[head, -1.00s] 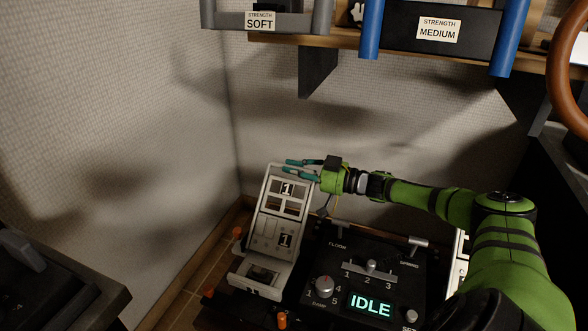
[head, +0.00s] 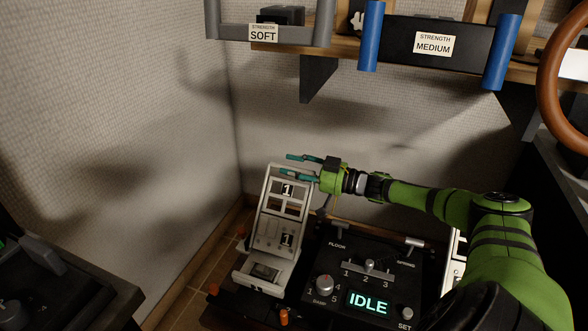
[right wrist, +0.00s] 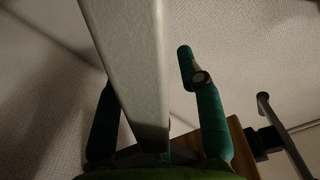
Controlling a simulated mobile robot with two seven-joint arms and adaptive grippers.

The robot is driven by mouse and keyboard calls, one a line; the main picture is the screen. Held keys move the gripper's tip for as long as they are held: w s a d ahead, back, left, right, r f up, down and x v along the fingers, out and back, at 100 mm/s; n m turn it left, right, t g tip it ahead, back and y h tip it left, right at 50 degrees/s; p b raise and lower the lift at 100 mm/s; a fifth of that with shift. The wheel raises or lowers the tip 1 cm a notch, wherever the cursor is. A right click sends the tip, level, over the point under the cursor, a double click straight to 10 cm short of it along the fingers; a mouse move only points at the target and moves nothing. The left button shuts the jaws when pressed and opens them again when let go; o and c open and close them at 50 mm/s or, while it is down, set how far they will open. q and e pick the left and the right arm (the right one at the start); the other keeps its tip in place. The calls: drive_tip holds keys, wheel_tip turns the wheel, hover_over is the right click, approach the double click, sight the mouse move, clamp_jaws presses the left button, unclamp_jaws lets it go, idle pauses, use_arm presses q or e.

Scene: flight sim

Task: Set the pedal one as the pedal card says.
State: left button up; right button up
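Pedal one (head: 268,226), a pale tilted plate with cut-outs and two "1" labels, stands low in the corner in the head view. My right gripper (head: 287,164) is at the pedal's top edge, its teal fingers apart. In the right wrist view a long pale bar (right wrist: 135,70), seemingly the pedal plate, runs between the open fingers. A gap shows on its right side; contact on its left side is unclear. The black control box (head: 340,262) right of the pedal has a SPRING slider, a DAMP knob, a SET button and a display (head: 368,303) reading IDLE. No pedal card is recognisable. My left gripper is out of view.
A wooden shelf (head: 345,55) above carries units labelled SOFT (head: 263,33) and MEDIUM (head: 433,45). A brown steering wheel (head: 549,95) is at upper right. A dark console (head: 75,275) stands at lower left. Walls close in behind and left of the pedal.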

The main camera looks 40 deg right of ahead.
wheel_tip(320, 180, up, 10)
idle(0.6)
drive_tip(key=shift+c, duration=0.4)
